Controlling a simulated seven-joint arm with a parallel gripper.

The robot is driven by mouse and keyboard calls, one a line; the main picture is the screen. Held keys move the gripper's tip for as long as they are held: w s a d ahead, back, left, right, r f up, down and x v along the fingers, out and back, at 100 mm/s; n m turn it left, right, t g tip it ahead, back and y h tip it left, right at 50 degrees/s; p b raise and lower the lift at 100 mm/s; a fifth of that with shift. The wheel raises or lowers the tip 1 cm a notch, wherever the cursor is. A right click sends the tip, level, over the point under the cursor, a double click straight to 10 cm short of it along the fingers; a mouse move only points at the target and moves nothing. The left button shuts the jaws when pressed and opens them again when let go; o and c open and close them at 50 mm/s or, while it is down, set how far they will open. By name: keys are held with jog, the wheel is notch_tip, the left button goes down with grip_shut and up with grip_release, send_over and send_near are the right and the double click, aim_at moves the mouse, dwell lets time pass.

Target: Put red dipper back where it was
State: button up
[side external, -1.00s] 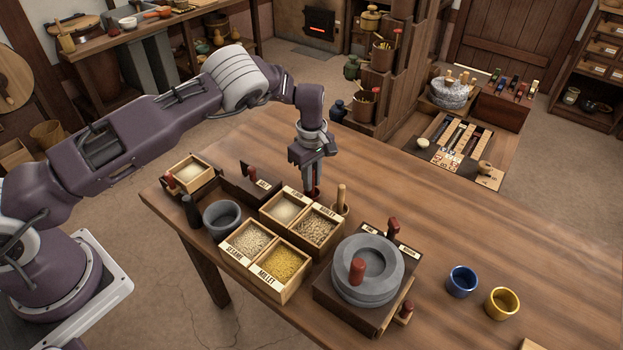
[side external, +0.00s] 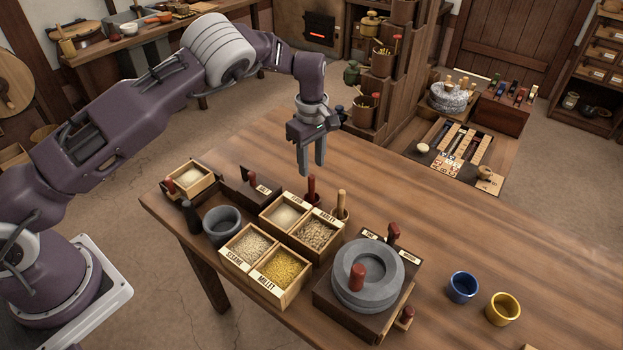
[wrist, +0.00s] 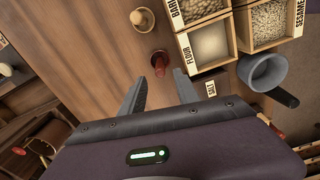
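The red dipper (side external: 311,187) stands upright on the table behind the flour and barley boxes, its red handle pointing up. Its lower end is hidden by the boxes in the side view. In the wrist view, the red handle (wrist: 159,62) shows just beyond the fingertips, beside the flour box. My gripper (side external: 312,170) is above the dipper, pointing down. In the wrist view, my gripper (wrist: 160,77) has its two fingers spread with nothing between them.
A pale wooden handle (side external: 341,198) stands in a holder close by. Grain boxes (side external: 268,290), a grey mortar (side external: 222,222) and the quern (side external: 368,270) are in front. Blue (side external: 462,287) and yellow (side external: 502,308) cups stand at right. The table behind and right is clear.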

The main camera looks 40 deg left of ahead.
notch_tip(320, 180, up, 4)
jog(key=shift+r, duration=0.15)
jog(key=s+a+r+m+t+h, duration=0.1)
jog(key=s+r+m, duration=0.2)
jog(key=s+r, duration=0.5)
jog(key=s+r+m+t+h, duration=0.15)
jog(key=s+r, duration=0.35)
jog(key=r, duration=0.7)
jog(key=s+r+m+t, duration=0.1)
jog(key=s+r+m, duration=0.2)
jog(key=s, duration=0.3)
jog(key=s+r+m, duration=0.3)
jog(key=s, duration=0.3)
jog(key=s+f+m+t+y, duration=0.1)
jog(key=s+f+m, duration=0.1)
jog(key=s, duration=0.4)
jog(key=s+f+m+t+y, duration=0.1)
jog(key=s+m, duration=0.2)
jog(key=s, duration=0.4)
jog(key=shift+s+a+f+m, duration=0.2)
jog(key=shift+f+m, duration=0.15)
